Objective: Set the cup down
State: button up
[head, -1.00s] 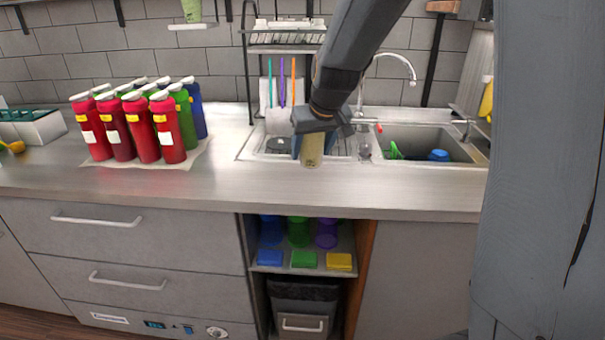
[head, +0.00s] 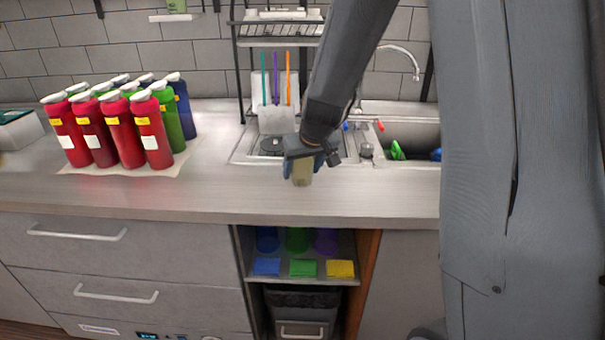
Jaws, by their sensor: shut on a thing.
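My gripper (head: 302,164) is in front of the sink unit, over the front part of the counter. It is shut on a small pale yellow-beige cup (head: 302,175), whose lower part shows below the fingers. The cup looks close to upright. The upper part of the cup is hidden by the gripper. I cannot tell whether the cup's base touches the counter (head: 215,195) or is a little above it.
Several red, green and blue bottles (head: 122,125) stand on a mat to the left. A drying rack (head: 277,38) and a sink (head: 410,135) are behind the gripper. The counter between bottles and gripper is clear. An open shelf (head: 300,275) is below.

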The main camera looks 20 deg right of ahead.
jog(key=shift+d+f, duration=0.1)
jog(key=shift+f, duration=0.45)
jog(key=shift+f+b, duration=0.15)
jog(key=shift+b, duration=0.15)
jog(key=o, duration=1.4)
jog(key=shift+o, duration=0.2)
jog(key=shift+r, duration=0.2)
jog(key=a+v, duration=0.1)
jog(key=v, duration=1.1)
jog(key=s+f+g, duration=0.2)
jog(key=s+f, duration=0.4)
jog(key=s, duration=0.3)
jog(key=s+f+m+g, duration=0.1)
jog(key=s+f+g, duration=0.1)
jog(key=s+f, duration=0.4)
jog(key=s, duration=0.4)
jog(key=shift+d+g+h, duration=0.15)
jog(key=shift+g+h, duration=0.15)
jog(key=shift+s, duration=0.1)
